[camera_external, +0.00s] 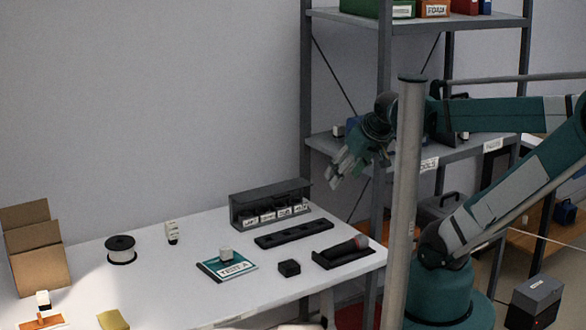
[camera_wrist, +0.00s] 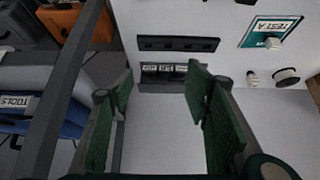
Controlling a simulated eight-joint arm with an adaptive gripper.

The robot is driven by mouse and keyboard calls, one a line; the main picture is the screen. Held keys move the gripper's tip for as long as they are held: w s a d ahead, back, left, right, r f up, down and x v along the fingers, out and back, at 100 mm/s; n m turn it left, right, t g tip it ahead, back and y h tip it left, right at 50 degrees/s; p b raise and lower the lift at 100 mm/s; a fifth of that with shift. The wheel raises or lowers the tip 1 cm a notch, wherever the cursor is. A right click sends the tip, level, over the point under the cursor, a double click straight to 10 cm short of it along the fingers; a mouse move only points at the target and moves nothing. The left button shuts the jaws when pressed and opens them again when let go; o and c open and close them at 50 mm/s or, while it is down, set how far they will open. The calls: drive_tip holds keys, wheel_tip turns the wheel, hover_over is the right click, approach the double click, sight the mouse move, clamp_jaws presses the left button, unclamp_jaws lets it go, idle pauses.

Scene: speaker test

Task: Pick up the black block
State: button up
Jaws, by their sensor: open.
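The black block (camera_external: 289,268) is a small dark cube on the white table, right of the TEST A card (camera_external: 236,270) and left of the black tray (camera_external: 325,260) with a microphone-like thing. My gripper (camera_external: 342,178) is up in the air by the shelf post, above and behind the block and well apart from it. In the wrist view my gripper (camera_wrist: 161,77) shows two green-padded fingers spread apart with nothing between them. A dark piece cut off at the top edge there may be the block; I cannot tell.
A dark rack of labelled bins (camera_external: 270,207) and a black slotted strip (camera_external: 293,235) lie behind the block. A white cube (camera_external: 226,253) sits on the card. A spool (camera_external: 121,249) and cardboard box (camera_external: 35,255) stand left. A grey pole (camera_external: 405,200) stands in the foreground.

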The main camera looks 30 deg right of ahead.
drive_tip(key=m+g+p, duration=0.7)
drive_tip(key=m, duration=1.1)
hover_over(289, 264)
drive_tip(key=d, duration=0.1)
drive_tip(key=f, duration=0.9)
drive_tip(key=w+f, duration=0.1)
drive_tip(key=f, duration=0.4)
drive_tip(key=shift+s+a+f+m, duration=0.3)
drive_tip(key=shift+s+f, duration=0.1)
drive_tip(key=shift+f, duration=0.05)
drive_tip(key=shift+f+b, duration=0.45)
drive_tip(key=shift+f, duration=0.85)
drive_tip(key=shift+a+f+b, duration=0.1)
drive_tip(key=shift+f+b, duration=1.05)
drive_tip(key=shift+f, duration=1.45)
